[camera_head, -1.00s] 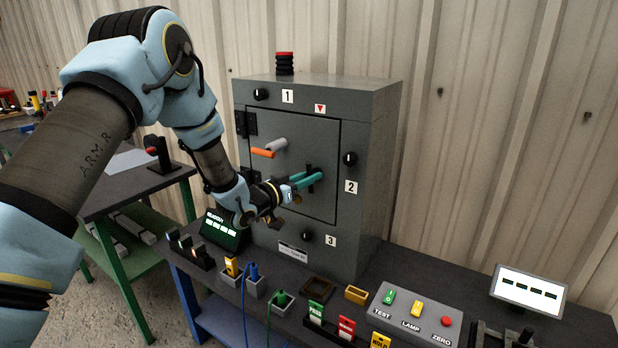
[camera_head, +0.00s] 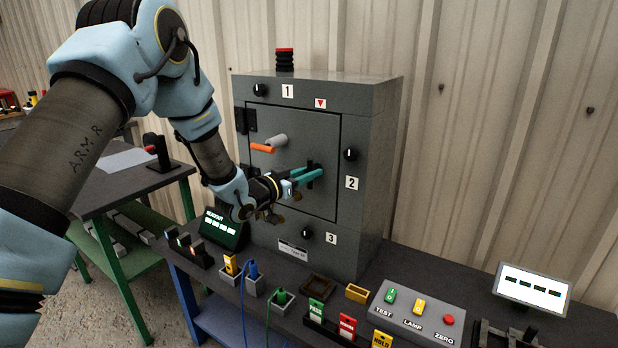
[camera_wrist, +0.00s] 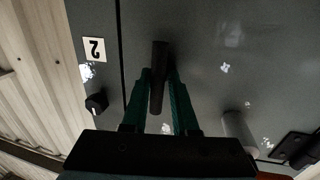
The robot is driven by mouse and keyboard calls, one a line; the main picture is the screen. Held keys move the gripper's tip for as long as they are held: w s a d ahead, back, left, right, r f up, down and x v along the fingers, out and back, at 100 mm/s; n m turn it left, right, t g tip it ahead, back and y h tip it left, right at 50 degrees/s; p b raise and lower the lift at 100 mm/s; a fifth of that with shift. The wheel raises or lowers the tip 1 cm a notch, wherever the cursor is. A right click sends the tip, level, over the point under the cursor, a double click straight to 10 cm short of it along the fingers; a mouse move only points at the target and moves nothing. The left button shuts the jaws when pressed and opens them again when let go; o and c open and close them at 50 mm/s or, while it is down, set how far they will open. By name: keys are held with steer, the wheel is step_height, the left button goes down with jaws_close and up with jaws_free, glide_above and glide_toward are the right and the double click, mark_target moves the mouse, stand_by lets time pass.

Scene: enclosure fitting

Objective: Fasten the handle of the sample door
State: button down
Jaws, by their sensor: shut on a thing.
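The sample door (camera_head: 322,140) is a grey panel on the front of a grey enclosure (camera_head: 372,120), and it looks closed in its frame. Its dark bar handle (camera_head: 310,165) stands near the door's right edge and looks roughly upright. My gripper (camera_head: 314,174) has teal fingers and is shut on this handle from the front. In the wrist view the handle (camera_wrist: 157,85) lies between the two fingers (camera_wrist: 161,82). The fingers hide part of the handle in the head view.
Black knobs sit by labels 1 (camera_head: 260,90), 2 (camera_head: 351,154) and 3 (camera_head: 306,232). An orange-tipped lever (camera_head: 262,149) and a grey cylinder (camera_head: 277,140) stick out left of my gripper. Plugs, sockets and a button box (camera_head: 418,318) crowd the bench below.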

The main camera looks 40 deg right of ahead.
steer(key=c, duration=0.7)
jaws_free()
steer(key=a+b, duration=0.3)
steer(key=a, duration=0.7)
steer(key=shift+s+a+r+b, duration=0.15)
steer(key=shift+s+a+b, duration=0.2)
steer(key=shift+s, duration=0.05)
steer(key=shift+w, duration=0.1)
